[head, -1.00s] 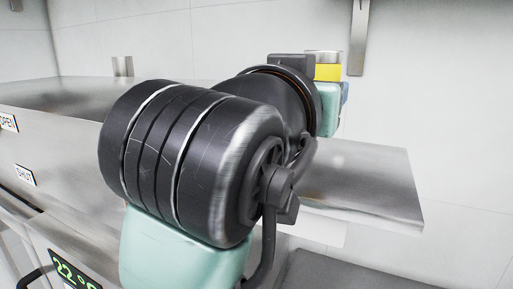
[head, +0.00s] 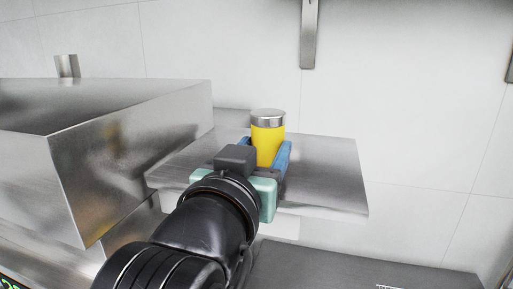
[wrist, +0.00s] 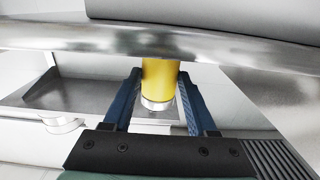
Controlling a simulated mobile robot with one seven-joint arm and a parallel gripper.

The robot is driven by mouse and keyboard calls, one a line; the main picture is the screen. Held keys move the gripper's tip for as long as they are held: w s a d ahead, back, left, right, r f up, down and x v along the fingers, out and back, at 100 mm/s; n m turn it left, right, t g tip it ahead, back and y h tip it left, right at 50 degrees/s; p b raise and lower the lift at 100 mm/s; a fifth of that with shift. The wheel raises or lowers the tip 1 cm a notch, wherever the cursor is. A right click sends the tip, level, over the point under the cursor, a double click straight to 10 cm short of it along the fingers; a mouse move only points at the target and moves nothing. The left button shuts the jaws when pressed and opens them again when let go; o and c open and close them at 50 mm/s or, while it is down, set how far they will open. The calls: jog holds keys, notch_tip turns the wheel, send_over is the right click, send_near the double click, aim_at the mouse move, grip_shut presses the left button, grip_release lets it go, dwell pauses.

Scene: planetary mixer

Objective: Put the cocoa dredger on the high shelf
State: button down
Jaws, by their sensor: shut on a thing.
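The cocoa dredger, a yellow cylinder (head: 267,142) with a silver lid, stands upright in the head view. My gripper (head: 268,152) is shut on it, with a blue finger on either side. In the wrist view the dredger (wrist: 160,80) shows between both fingers (wrist: 160,90), its silver end toward the bottom of the picture. The metal shelf (head: 325,172) lies around and behind the gripper in the head view. The gripper hides the dredger's base, so I cannot tell whether it touches the shelf.
A large steel housing (head: 110,130) stands left of the shelf, close to my arm. A bracket (head: 309,35) hangs on the white tiled wall behind. A darker grey surface (head: 350,270) lies lower at the front right. The right part of the shelf is bare.

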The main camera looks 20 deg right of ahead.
jog(key=shift+f, duration=0.2)
jog(key=shift+c, duration=1)
grip_release()
jog(key=shift+r, duration=0.15)
